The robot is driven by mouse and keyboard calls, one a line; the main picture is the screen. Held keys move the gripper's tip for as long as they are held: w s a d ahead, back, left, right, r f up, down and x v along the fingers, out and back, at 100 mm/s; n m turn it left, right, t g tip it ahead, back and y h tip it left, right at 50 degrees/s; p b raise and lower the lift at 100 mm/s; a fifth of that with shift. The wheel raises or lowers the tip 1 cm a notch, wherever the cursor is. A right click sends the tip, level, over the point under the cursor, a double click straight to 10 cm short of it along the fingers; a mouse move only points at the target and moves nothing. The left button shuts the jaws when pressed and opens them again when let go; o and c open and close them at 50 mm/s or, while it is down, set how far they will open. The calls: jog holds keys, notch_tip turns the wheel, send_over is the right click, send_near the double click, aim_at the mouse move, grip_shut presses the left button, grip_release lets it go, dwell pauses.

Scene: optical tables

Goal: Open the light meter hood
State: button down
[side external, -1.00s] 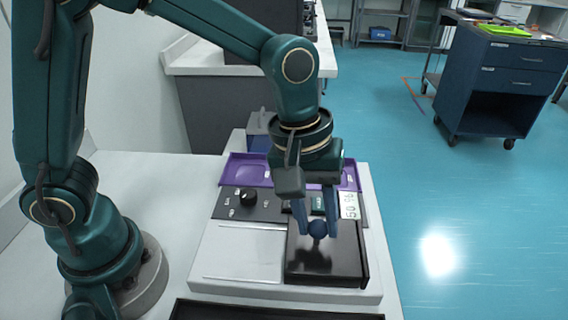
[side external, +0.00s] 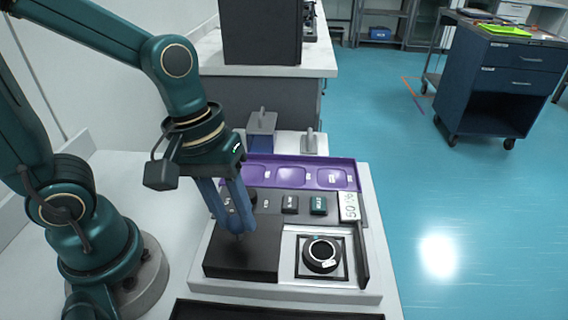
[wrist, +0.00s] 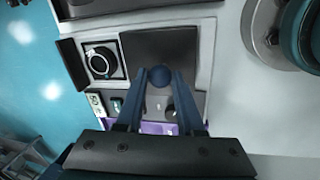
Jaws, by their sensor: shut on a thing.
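The light meter hood (side external: 243,258) is a flat black cover lying over the left part of the white instrument, and it also shows in the wrist view (wrist: 158,45). My gripper (side external: 237,230) is shut on the hood's round blue knob (wrist: 160,76), one finger on each side. In the side view my fingers mostly hide the knob.
A panel with dark buttons and a green one (side external: 318,205) runs behind the hood, beside a small display (side external: 349,207). A purple tray (side external: 290,172) lies behind that. A black upright strip (side external: 362,255) stands at the right edge of the recess.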

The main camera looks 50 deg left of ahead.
aim_at(225, 234)
jog(key=shift+s+a+f, duration=0.1)
jog(key=shift+s+a, duration=0.05)
jog(key=c, duration=0.5)
grip_release()
jog(key=shift+c, duration=0.2)
jog(key=shift+v, duration=2.6)
jog(key=a+m+t, duration=0.1)
jog(key=m, duration=0.1)
jog(key=a+r+m+t+y, duration=0.1)
jog(key=m, duration=0.1)
jog(key=a+m+t+y, duration=0.1)
jog(key=a+m+t, duration=0.1)
jog(key=shift+s+r+m, duration=0.15)
jog(key=shift+s+m, duration=0.05)
jog(key=shift+m, duration=0.2)
